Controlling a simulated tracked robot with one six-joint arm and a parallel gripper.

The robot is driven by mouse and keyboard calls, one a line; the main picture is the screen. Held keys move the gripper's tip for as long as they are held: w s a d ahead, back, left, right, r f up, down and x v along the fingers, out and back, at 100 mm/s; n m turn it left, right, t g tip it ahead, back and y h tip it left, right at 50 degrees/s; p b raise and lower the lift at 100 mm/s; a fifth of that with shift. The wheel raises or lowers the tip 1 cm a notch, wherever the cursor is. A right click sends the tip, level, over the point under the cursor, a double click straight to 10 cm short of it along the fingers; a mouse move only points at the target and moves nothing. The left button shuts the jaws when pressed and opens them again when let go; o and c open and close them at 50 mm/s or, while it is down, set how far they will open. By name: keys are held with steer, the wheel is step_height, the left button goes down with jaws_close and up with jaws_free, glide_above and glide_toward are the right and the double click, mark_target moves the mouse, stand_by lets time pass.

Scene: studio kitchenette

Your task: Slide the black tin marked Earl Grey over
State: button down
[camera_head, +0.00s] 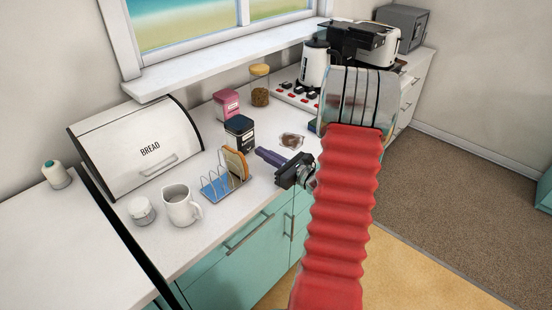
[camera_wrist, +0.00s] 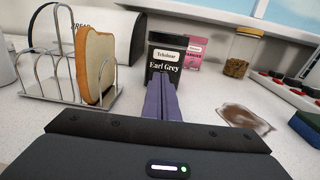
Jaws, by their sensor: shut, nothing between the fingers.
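The black tin (camera_head: 240,133) stands upright on the white counter, behind the toast rack in the head view.
A toast rack (camera_head: 216,190) with bread stands left of my gripper. A pink tin (camera_head: 226,104) stands just behind the black tin. A brown spill (camera_head: 291,140) lies to the right. A mug (camera_head: 179,206), jar (camera_head: 260,88) and bread bin (camera_head: 146,150) are also on the counter.

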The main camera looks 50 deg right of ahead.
mark_target(247, 144)
steer(key=shift+w+a, duration=0.1)
steer(key=shift+w, duration=2.1)
